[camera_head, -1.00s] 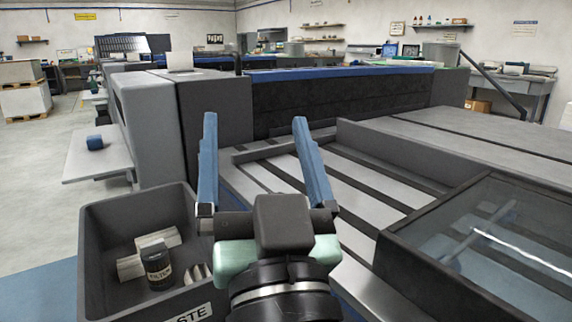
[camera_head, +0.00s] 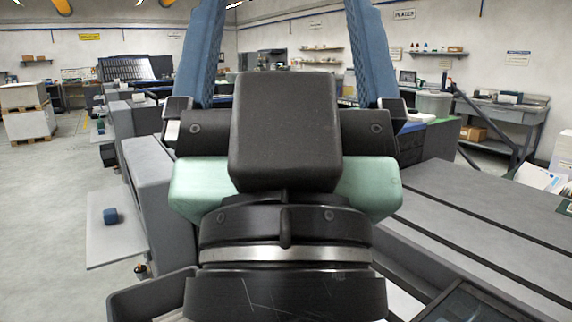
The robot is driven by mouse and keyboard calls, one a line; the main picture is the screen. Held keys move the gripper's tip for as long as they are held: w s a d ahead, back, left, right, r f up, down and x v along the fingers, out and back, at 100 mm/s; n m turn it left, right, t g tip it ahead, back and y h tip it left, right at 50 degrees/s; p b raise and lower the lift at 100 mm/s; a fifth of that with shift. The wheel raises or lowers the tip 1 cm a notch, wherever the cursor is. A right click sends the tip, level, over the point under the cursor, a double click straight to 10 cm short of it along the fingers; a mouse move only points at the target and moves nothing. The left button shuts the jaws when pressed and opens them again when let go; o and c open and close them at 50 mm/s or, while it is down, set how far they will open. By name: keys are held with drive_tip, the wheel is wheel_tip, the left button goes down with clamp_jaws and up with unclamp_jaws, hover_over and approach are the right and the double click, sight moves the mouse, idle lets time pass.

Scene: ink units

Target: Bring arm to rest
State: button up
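My gripper (camera_head: 285,60) stands large in the middle of the head view, pointing up and away from me. Its two blue fingers are spread wide apart, with nothing seen between them. The fingertips reach the top edge of the picture. The dark palm block and pale green wrist cover much of the machine behind. The gripper is apart from everything around it, as far as I can see.
The long grey printing machine (camera_head: 480,218) runs behind and to the right. A grey shelf (camera_head: 118,240) at left holds a small blue object (camera_head: 110,215). A bin's rim (camera_head: 130,296) shows at lower left. The left floor is open.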

wheel_tip(320, 180, up, 16)
drive_tip(key=p, duration=1.3)
drive_tip(key=shift+p, duration=0.3)
drive_tip(key=shift+o, duration=0.8)
